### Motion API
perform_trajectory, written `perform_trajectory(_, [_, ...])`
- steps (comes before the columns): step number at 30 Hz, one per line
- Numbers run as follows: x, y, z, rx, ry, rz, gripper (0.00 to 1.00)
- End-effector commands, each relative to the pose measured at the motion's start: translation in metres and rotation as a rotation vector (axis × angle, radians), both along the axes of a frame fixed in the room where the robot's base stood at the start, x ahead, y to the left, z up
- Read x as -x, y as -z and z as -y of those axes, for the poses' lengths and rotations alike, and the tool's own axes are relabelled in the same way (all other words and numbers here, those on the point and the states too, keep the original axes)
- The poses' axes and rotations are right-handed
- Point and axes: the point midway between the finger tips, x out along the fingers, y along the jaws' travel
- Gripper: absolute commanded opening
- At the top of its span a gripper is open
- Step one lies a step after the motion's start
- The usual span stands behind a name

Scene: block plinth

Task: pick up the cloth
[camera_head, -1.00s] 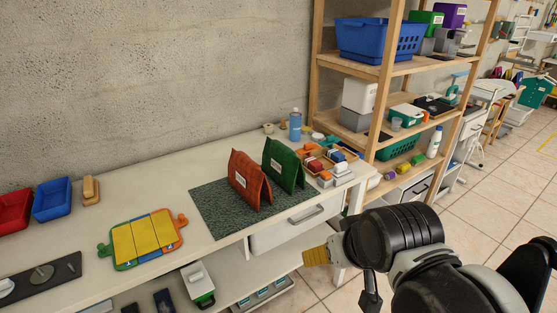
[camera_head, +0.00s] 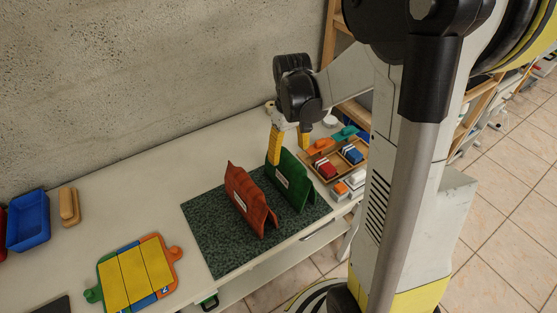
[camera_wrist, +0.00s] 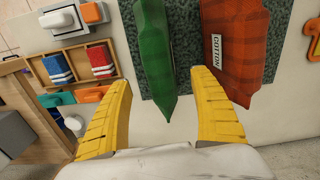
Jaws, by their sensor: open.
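A green tent-shaped cloth (camera_head: 291,183) stands on a dark speckled mat (camera_head: 210,232) on the bench. A red-orange tent-shaped cloth (camera_head: 249,200) stands to its left. My gripper (camera_head: 290,143) is open and empty, pointing down at the back end of the green cloth. In the wrist view, the green cloth (camera_wrist: 154,50) lies between the lines of my two yellow fingers (camera_wrist: 163,82), apart from both as far as I can tell. The red cloth (camera_wrist: 241,50) with a "COTTON" label is to the right there. The left finger partly overlaps the green cloth in the head view.
A wooden tray (camera_head: 330,181) with red and blue folded pieces is right of the green cloth. A yellow panel board (camera_head: 135,277) and a blue bin (camera_head: 27,222) are at the left. A wooden shelf (camera_head: 335,45) rises behind my arm.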

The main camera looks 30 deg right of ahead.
Motion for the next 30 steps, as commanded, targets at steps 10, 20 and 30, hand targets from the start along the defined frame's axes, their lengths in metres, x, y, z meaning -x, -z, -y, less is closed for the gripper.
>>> perform_trajectory(10, [0.002,0.042,0.001,0.001,0.0,0.002,0.72])
perform_trajectory(20, [0.006,0.084,0.002,0.001,0.0,0.002,0.72])
perform_trajectory(30, [0.006,0.083,0.002,0.001,0.0,0.002,0.4])
